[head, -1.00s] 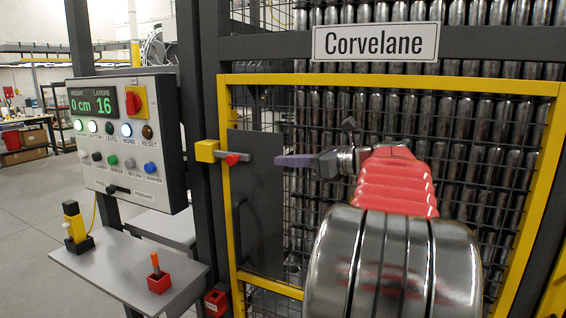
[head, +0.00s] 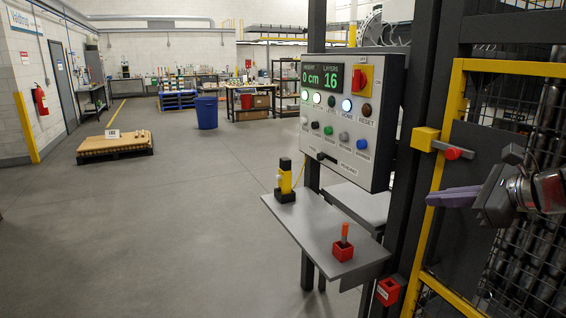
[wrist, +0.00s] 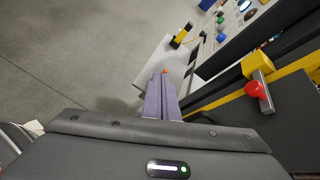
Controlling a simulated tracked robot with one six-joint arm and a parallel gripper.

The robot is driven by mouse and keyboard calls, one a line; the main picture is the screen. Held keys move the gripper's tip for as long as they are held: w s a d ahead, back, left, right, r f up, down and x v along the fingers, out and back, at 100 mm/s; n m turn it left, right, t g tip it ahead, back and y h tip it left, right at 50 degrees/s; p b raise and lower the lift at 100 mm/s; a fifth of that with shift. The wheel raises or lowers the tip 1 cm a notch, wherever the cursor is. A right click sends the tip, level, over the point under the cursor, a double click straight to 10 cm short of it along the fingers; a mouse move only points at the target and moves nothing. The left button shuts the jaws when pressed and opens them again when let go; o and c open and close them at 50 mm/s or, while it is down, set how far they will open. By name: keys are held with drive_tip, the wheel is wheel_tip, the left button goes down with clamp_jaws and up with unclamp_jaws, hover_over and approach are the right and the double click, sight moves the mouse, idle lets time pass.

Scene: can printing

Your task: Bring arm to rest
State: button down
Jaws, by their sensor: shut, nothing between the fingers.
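My gripper (head: 454,196) is at the right of the head view, with its purple fingers closed together and pointing left. It holds nothing. It is in front of the yellow-framed mesh door, a little below the door latch with its red knob (head: 453,153), and apart from it in the picture. In the wrist view my gripper's fingers (wrist: 161,98) point up the picture, with the latch's red knob (wrist: 256,89) to their right. My arm's lower links are out of the head view.
A control panel (head: 376,123) with a lit display stands left of the door. Below it a grey shelf (head: 312,228) holds a yellow-black device (head: 286,180) and a red holder (head: 343,250) with an orange-handled tool. Open floor (head: 150,230) lies to the left.

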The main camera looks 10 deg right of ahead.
drive_tip(key=s+a+f+n+g, duration=0.3)
drive_tip(key=a+f+n, duration=0.25)
drive_tip(key=a, duration=0.35)
drive_tip(key=s+a+f+n+g, duration=0.25)
drive_tip(key=a+f+n, duration=0.35)
drive_tip(key=a, duration=0.4)
drive_tip(key=s+a+f+n+h, duration=0.2)
drive_tip(key=s+a+f+n, duration=0.1)
drive_tip(key=s+n, duration=0.3)
drive_tip(key=s+a+f+n+h, duration=0.2)
drive_tip(key=s+f+n, duration=0.3)
drive_tip(key=n, duration=0.4)
drive_tip(key=shift+s+a, duration=0.4)
drive_tip(key=shift+a, duration=0.5)
drive_tip(key=shift+n+g, duration=0.25)
